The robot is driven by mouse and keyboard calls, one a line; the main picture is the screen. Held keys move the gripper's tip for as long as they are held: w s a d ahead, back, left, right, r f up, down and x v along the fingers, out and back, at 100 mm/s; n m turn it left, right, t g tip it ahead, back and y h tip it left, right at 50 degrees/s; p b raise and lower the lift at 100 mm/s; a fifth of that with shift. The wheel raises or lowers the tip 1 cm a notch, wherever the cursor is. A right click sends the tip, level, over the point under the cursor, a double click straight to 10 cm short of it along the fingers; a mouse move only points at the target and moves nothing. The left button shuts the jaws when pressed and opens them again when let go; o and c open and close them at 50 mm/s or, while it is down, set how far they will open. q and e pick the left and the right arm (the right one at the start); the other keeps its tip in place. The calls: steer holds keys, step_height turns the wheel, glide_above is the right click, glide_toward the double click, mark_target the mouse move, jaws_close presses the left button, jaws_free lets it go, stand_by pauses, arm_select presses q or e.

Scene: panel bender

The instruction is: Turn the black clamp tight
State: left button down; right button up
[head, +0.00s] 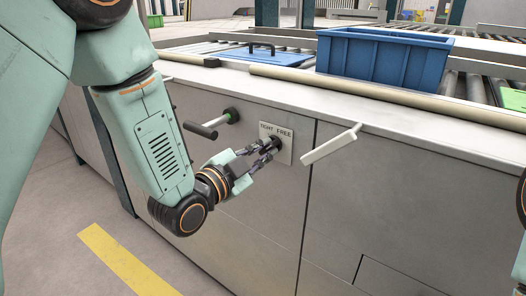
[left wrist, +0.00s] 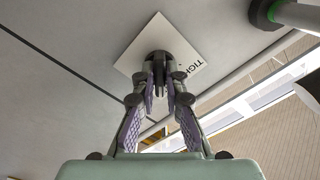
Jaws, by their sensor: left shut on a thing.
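The black clamp (head: 277,143) is a dark knob on a pale square plate (head: 284,157) marked "TIGHT FREE", on the grey front panel of the machine. My left gripper (head: 268,148) reaches it from the left, its fingers shut on the clamp. In the left wrist view the fingers (left wrist: 159,88) come together at the dark round base of the clamp (left wrist: 163,60), in front of the plate (left wrist: 185,50). The fingers hide much of the clamp. My right gripper is not in view.
A black handle with a green collar (head: 232,116) sticks out to the left of the plate, and a white lever (head: 331,145) to its right. Above are a worktop, a blue crate (head: 380,65) and a blue lid with a black handle (head: 262,54). A yellow stripe (head: 125,262) marks the floor.

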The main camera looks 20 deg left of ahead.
arm_select(q)
steer(key=shift+n, duration=0.3)
steer(key=n+p, duration=0.2)
steer(key=n, duration=0.1)
steer(key=shift+r+n+p, duration=0.1)
steer(key=shift+n+p, duration=0.3)
steer(key=n+p, duration=0.2)
steer(key=n, duration=0.2)
steer(key=shift+n, duration=0.3)
steer(key=n+p, duration=0.3)
steer(key=n, duration=0.1)
steer(key=shift+n+p, duration=0.95)
steer(key=shift+n, duration=1.45)
steer(key=c, duration=1.4)
jaws_free()
